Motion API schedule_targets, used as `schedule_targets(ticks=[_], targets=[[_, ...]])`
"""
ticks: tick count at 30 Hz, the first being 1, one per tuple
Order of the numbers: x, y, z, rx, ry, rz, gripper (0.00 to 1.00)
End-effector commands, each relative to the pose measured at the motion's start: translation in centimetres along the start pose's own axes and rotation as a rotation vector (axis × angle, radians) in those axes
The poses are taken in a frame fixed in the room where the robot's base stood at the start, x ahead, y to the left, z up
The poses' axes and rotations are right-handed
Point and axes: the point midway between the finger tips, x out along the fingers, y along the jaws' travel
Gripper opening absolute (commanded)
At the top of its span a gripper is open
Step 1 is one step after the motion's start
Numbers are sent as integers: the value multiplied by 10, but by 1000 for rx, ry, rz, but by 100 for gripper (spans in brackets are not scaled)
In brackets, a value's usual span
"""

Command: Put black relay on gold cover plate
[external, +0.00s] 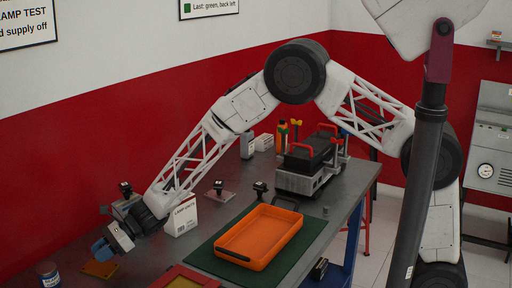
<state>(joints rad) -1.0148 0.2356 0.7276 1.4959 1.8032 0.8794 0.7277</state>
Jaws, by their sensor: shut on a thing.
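My gripper (106,252) is low over the near left end of the bench, tilted down and to the left. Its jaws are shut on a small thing. The jaws hide most of that thing, and I cannot make out its colour or shape. The gold cover plate (100,269) lies flat on the bench just below and beside the gripper tip. I cannot tell whether what I hold touches the plate. I cannot make out the black relay for certain.
An orange tray (247,262) sits on a green mat (208,257) right of the gripper. A white box (183,214) stands behind the wrist. Small black-topped stands (218,187) and an engine trainer (310,160) are farther back. A dark jar (49,273) stands left, a red-and-yellow tray (168,282) in front.

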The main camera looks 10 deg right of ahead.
Motion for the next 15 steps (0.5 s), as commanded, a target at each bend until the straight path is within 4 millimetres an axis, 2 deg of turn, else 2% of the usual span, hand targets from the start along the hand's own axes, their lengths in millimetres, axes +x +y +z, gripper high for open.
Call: schedule_targets(ticks=[6,15], targets=[[15,-17,4,-1,1,1,6],[19,-21,5,0,0,0,6]])
